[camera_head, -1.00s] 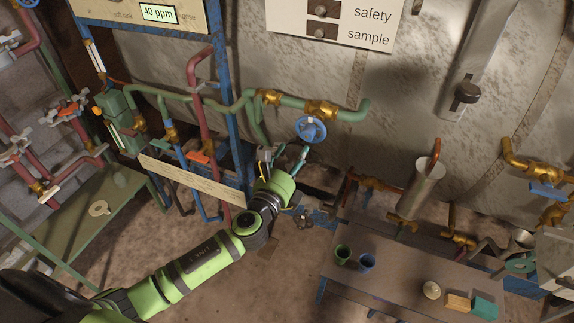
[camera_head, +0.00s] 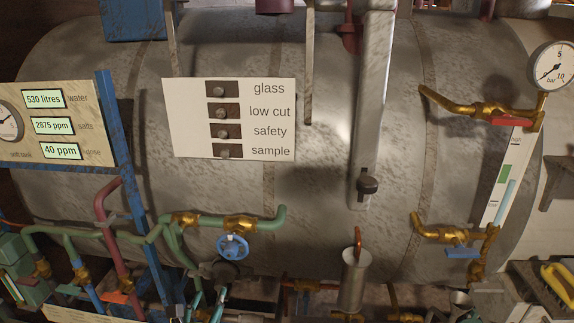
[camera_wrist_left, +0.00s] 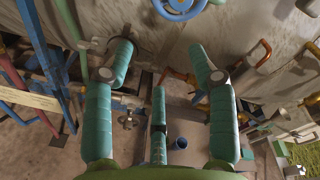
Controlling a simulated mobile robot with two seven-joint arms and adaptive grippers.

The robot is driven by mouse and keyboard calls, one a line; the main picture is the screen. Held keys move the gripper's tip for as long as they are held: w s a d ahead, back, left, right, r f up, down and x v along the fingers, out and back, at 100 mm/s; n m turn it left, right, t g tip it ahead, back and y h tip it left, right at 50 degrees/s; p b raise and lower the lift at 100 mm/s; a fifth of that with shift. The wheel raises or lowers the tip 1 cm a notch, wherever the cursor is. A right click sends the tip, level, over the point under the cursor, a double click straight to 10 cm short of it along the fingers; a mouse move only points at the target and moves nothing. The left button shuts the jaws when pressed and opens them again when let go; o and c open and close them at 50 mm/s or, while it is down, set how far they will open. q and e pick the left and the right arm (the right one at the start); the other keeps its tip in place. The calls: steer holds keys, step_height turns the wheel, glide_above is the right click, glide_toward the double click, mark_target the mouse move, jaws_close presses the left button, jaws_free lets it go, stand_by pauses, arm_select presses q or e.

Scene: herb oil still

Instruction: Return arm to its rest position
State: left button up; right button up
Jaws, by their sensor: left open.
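My left gripper (camera_head: 208,303) shows in part at the bottom edge of the head view, below the blue handwheel (camera_head: 232,247). In the left wrist view, the teal fingers of this gripper (camera_wrist_left: 163,66) stand wide apart with nothing held between them. The blue handwheel (camera_wrist_left: 180,6) is cut by the top edge there, beyond the fingertips, with a gap. Most of my left arm is out of the head view. My right gripper is in neither view.
A large grey tank (camera_head: 330,190) fills the background. Green pipes with brass fittings (camera_head: 240,222) and a blue post (camera_head: 130,170) stand close to the gripper. A metal canister (camera_head: 354,280) is to the right.

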arm_select(q)
steer(key=s+a+f+n+g+b, duration=0.1)
steer(key=s+a+f+n+g, duration=0.25)
steer(key=f, duration=0.85)
steer(key=s+f+n+g+y+b, duration=0.1)
steer(key=s+f+n+g, duration=0.4)
steer(key=f, duration=0.6)
steer(key=s+a+f+n+g+b, duration=0.1)
steer(key=s+a+f+n, duration=0.15)
steer(key=s+f, duration=0.65)
steer(key=s+d+f+n+g+b, duration=0.1)
steer(key=s+d+f+n+g, duration=0.1)
steer(key=s+f+n, duration=0.4)
steer(key=s+d+f+n+g+b, duration=0.1)
steer(key=s+f+n+g, duration=0.3)
steer(key=s+f, duration=1)
steer(key=s+n, duration=0.2)
steer(key=s, duration=0.4)
steer(key=shift+s+d+n+h, duration=0.2)
steer(key=shift+d+n+h, duration=0.1)
steer(key=shift+d, duration=0.05)
